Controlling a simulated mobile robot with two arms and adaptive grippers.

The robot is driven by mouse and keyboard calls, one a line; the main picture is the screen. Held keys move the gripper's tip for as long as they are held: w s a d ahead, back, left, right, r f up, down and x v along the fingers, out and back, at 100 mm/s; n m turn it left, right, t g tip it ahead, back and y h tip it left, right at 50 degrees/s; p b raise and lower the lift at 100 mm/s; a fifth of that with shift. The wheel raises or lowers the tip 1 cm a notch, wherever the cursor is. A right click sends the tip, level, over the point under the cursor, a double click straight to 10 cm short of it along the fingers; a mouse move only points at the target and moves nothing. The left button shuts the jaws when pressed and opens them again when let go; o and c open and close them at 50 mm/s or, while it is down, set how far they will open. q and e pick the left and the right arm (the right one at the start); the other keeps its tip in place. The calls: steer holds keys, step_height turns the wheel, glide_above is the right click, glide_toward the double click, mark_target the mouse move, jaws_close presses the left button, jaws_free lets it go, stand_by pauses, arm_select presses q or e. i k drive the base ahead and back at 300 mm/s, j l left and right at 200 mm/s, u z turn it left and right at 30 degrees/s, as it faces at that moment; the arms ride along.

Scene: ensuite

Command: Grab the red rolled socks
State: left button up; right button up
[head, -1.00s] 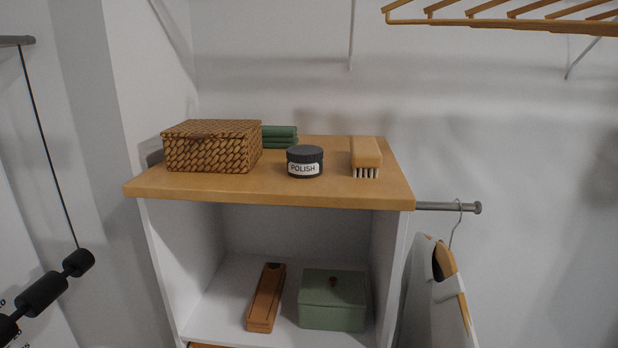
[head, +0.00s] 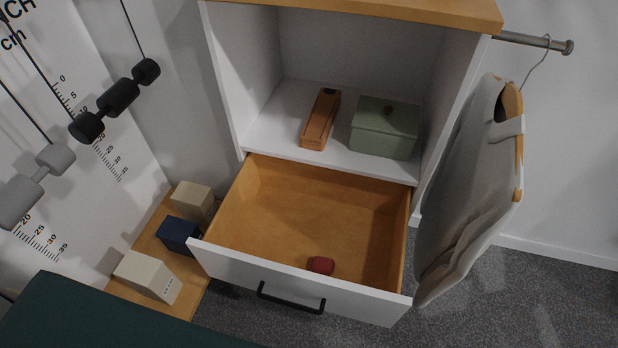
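The red rolled socks (head: 321,265) lie as a small dark red bundle on the floor of the open drawer (head: 268,217), close behind its front panel. The drawer is wooden inside, with a white front and a black bar handle (head: 291,298). Apart from the socks it looks empty. Neither of my grippers shows in the head view, so I cannot see whether they are open or shut.
Above the drawer, a shelf (head: 270,131) holds a brown case (head: 321,119) and a green lidded box (head: 385,128). A garment (head: 461,200) hangs at the right. A low wooden bench (head: 151,243) with small boxes stands left. Carpet (head: 490,300) is clear at the lower right.

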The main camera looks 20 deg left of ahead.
mark_target(324, 265)
steer(key=k+j, duration=0.45)
steer(key=i+z, duration=0.1)
steer(key=k+j, duration=0.1)
steer(key=i+l, duration=0.15)
steer(key=i, duration=0.2)
steer(key=k+l+u, duration=0.1)
steer(key=l+u, duration=0.3)
steer(key=k+l+u, duration=0.15)
steer(key=l+u, duration=0.2)
steer(key=k+l+u, duration=0.15)
steer(key=u, duration=0.25)
steer(key=k+l, duration=0.05)
steer(key=l, duration=0.05)
